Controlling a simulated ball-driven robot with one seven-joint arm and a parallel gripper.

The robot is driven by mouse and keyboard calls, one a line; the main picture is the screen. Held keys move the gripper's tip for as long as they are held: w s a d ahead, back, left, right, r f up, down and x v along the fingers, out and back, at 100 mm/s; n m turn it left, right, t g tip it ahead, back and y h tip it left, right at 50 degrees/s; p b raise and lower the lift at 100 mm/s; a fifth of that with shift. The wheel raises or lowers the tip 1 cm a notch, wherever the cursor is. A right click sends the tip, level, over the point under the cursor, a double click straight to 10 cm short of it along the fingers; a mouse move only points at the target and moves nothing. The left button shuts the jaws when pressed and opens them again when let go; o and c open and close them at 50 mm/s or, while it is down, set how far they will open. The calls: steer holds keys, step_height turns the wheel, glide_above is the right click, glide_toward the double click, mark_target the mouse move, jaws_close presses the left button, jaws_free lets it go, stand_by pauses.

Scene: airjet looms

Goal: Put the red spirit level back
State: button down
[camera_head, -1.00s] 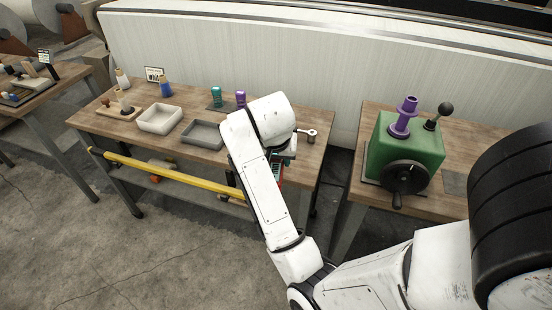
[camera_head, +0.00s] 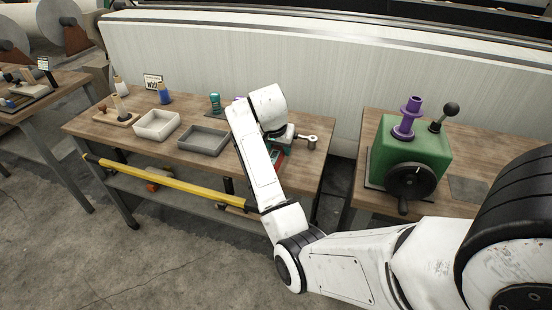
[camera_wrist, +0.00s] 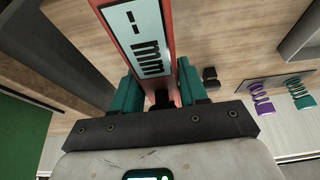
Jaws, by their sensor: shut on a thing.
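The red spirit level (camera_wrist: 178,30) is between the teal fingers of my gripper (camera_wrist: 157,72) in the wrist view. It runs away from the palm and out of the top of the picture, with a pale marked panel on its face. My gripper is shut on it. In the head view, only a small red part of the level (camera_head: 277,158) shows beside my forearm, above the right part of the left wooden table (camera_head: 105,140). My arm hides most of the gripper there. Whether the level touches the table cannot be told.
A pale tray (camera_head: 140,134) and a grey tray (camera_head: 220,152) stand left of my arm. A yellow bar (camera_head: 175,184) runs along the table's front. A green machine (camera_head: 430,152) stands on the right table.

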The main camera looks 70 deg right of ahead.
mark_target(276, 149)
steer(key=f, duration=0.1)
steer(key=w+d+f, duration=0.1)
steer(key=shift+w+d+f, duration=0.35)
steer(key=shift+f, duration=1.55)
steer(key=c, duration=0.6)
jaws_free()
steer(key=shift+f, duration=0.15)
steer(key=v, duration=1.2)
